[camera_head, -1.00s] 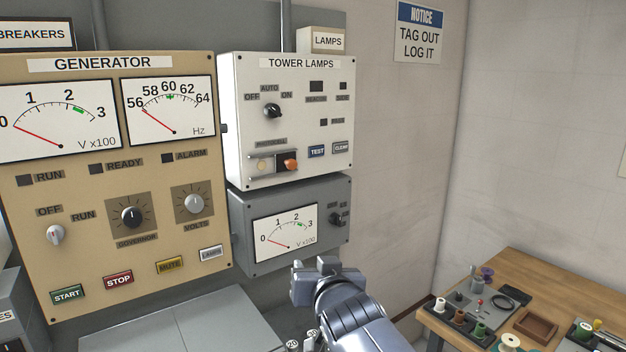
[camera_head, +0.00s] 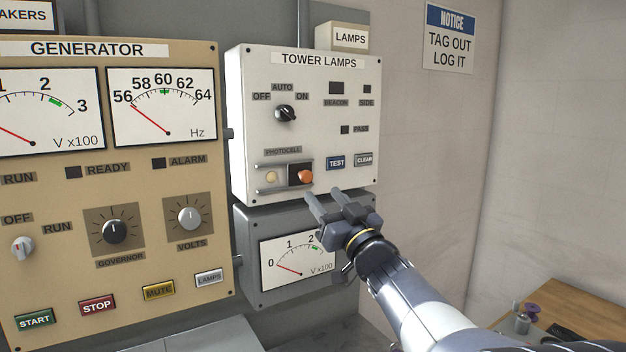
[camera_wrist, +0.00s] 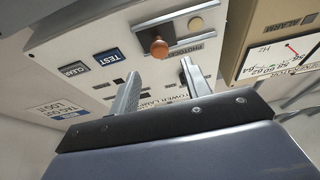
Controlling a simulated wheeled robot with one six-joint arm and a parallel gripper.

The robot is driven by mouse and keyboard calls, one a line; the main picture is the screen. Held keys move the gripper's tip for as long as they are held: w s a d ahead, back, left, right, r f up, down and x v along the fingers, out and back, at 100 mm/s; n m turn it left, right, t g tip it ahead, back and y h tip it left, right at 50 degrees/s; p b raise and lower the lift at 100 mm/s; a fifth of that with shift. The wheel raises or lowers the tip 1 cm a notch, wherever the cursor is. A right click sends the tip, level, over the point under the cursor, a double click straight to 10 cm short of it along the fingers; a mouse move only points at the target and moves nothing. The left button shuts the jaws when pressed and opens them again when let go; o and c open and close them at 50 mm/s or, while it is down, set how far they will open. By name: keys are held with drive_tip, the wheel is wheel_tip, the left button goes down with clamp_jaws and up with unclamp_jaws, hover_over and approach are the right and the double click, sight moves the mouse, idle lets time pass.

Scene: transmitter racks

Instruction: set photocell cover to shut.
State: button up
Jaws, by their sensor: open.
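The photocell cover (camera_head: 294,168) is a dark sliding plate between two rails on the white Tower Lamps panel (camera_head: 262,130). It sits at the right end of the rails. Its orange knob (camera_head: 306,177) also shows in the wrist view (camera_wrist: 159,47). The pale photocell disc (camera_head: 271,177) is uncovered left of it; it is also visible in the wrist view (camera_wrist: 196,23). My gripper (camera_head: 323,194) is open and empty, just below and right of the knob in the head view. In the wrist view the knob appears between and beyond the fingertips (camera_wrist: 159,63), apart from them.
The Test button (camera_head: 336,163) and Clear button (camera_head: 364,160) sit right of the cover. A grey meter box (camera_head: 248,243) is below the panel. The Generator panel (camera_head: 130,275) stands to the left. A wooden bench (camera_head: 585,312) is at lower right.

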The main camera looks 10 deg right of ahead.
sight(308, 178)
drive_tip(key=p+x, duration=0.1)
drive_tip(key=x, duration=0.5)
drive_tip(key=shift+w+a+r, duration=0.1)
drive_tip(key=shift+w, duration=0.05)
clamp_jaws()
idle(0.4)
